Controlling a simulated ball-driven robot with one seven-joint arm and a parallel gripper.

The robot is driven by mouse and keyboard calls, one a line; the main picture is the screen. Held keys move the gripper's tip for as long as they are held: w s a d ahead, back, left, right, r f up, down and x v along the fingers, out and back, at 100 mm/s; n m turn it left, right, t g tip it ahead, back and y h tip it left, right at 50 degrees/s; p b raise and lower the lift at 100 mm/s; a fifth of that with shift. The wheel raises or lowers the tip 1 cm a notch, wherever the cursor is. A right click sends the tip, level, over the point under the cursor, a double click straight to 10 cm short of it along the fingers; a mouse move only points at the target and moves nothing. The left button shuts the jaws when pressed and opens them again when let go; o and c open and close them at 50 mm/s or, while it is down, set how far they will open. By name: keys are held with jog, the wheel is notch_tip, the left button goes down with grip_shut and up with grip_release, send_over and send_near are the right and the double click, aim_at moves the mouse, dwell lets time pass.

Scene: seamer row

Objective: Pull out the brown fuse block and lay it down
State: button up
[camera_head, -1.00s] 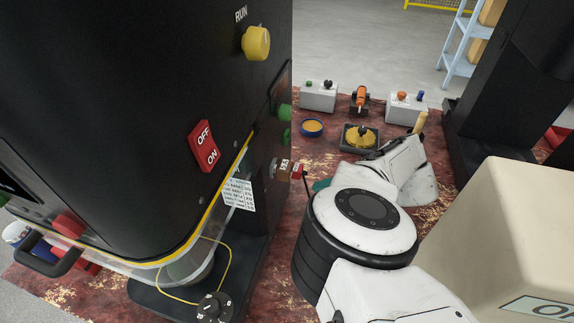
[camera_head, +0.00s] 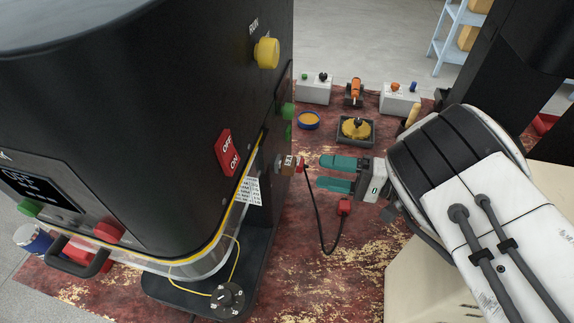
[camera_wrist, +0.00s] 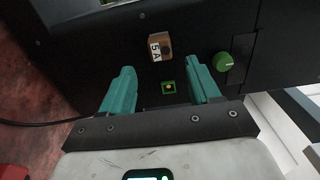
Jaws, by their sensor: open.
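The brown fuse block (camera_head: 289,161), with a white label, sticks out from the side of the black machine in the head view. In the wrist view the brown fuse block (camera_wrist: 155,48) reads "5 A" and sits on the black panel, beyond my fingertips and roughly between their lines. My gripper (camera_head: 320,173) is open, its two teal fingers pointing left at the machine, a short way right of the block. In the wrist view my gripper (camera_wrist: 162,73) has nothing between its fingers. The fingers look apart from the block.
A green knob (camera_wrist: 224,61) and a small green square with a yellow centre (camera_wrist: 168,88) are on the panel. A black cable (camera_head: 320,225) hangs below my fingers, leading to a red part (camera_head: 344,206). A dark tray (camera_head: 369,139) and a blue-rimmed bowl (camera_head: 309,120) lie behind.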

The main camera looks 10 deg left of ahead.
aim_at(295, 166)
jog(key=shift+w+a, duration=0.15)
jog(key=shift+a, duration=4.15)
jog(key=shift+p, duration=0.45)
jog(key=shift+c, duration=0.3)
grip_shut()
jog(key=shift+d, duration=0.15)
jog(key=shift+d+p, duration=1.15)
jog(key=shift+d, duration=1.65)
